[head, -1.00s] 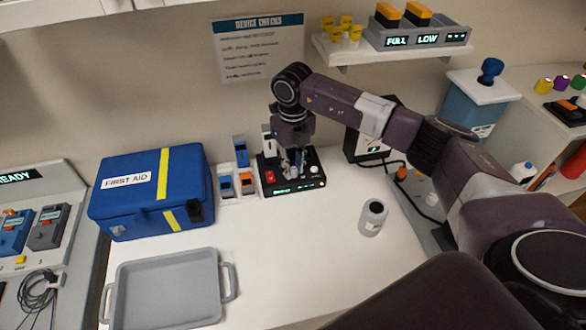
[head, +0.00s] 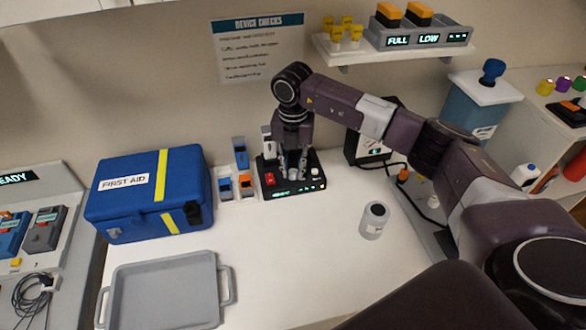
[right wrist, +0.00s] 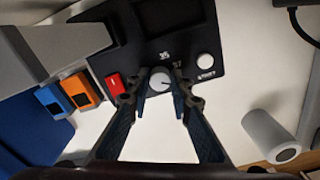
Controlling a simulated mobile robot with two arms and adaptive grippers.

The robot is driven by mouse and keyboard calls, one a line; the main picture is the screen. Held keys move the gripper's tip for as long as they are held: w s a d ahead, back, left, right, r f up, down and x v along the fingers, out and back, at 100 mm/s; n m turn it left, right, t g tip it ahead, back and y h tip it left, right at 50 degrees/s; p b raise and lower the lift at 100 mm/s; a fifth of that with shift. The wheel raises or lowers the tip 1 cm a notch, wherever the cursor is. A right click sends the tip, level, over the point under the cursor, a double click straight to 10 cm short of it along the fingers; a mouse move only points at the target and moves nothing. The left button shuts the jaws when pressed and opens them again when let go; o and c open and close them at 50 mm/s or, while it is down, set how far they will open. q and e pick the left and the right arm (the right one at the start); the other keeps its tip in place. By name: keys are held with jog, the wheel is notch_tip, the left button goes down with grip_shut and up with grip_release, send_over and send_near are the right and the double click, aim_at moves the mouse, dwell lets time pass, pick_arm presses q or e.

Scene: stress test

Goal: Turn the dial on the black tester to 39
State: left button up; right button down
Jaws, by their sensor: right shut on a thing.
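The black tester (head: 314,163) stands at the back of the white counter, against the wall. It has a red switch (right wrist: 115,83), a white button (right wrist: 204,61) and a dark screen. Its pale round dial (right wrist: 160,79) shows in the right wrist view, with a dark mark pointing to the right. Small figures that look like 35 and 37 are printed near the dial. My right gripper (right wrist: 161,84) points down at the tester and is shut on the dial, one finger on each side. The tester's lit readout is too small to read in the head view. My left gripper is not in view.
A blue first aid box (head: 135,205) stands to the left, with small blue and orange items (head: 241,152) between it and the tester. A grey tray (head: 165,285) lies in front. The middle counter is clear.

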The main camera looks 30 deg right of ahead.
aim_at(293, 171)
jog(key=shift+w+r, duration=0.1)
dwell(0.4)
jog(key=c, duration=1.7)
grip_release()
jog(key=shift+c, duration=0.2)
notch_tip(293, 171, up, 12)
